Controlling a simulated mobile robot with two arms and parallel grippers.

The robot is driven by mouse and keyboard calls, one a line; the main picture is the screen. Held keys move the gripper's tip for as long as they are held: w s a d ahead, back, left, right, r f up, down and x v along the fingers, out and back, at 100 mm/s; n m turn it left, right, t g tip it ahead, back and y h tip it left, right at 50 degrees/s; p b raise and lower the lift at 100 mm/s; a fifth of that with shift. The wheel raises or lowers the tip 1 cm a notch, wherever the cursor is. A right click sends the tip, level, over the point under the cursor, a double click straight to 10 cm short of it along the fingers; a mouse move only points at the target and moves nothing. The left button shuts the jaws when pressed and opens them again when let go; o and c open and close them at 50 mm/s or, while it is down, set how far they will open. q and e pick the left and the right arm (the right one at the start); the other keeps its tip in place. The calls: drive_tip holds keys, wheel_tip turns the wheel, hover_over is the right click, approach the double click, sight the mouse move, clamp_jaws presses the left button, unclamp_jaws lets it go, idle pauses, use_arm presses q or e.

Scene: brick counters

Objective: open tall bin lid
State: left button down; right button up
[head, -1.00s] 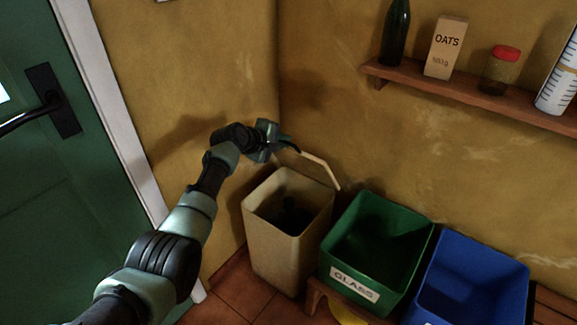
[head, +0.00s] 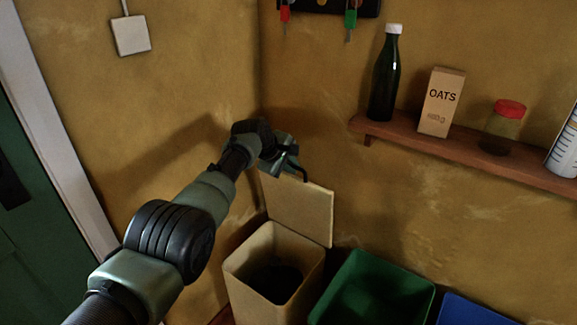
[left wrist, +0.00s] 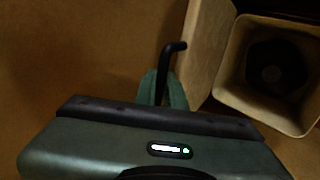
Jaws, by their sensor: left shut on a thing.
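The tall beige bin (head: 262,301) stands in the corner at the bottom middle of the head view, with its dark inside showing. Its lid (head: 306,212) is raised steeply at the back of the bin, near the wall. My left gripper (head: 293,168) is at the lid's top edge, shut on the lid; its exact grip is partly hidden. My right gripper is not in view.
A green bin (head: 372,291) and a blue bin (head: 468,311) stand to the right. Above them a wooden shelf (head: 440,150) holds a green bottle (head: 385,82), an oats box (head: 442,104) and a red-capped jar (head: 501,130). Walls close in behind the lid.

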use_arm(q)
drive_tip(key=shift+w+d+f, duration=0.15)
drive_tip(key=shift+d+f, duration=0.05)
drive_tip(key=shift+f, duration=0.05)
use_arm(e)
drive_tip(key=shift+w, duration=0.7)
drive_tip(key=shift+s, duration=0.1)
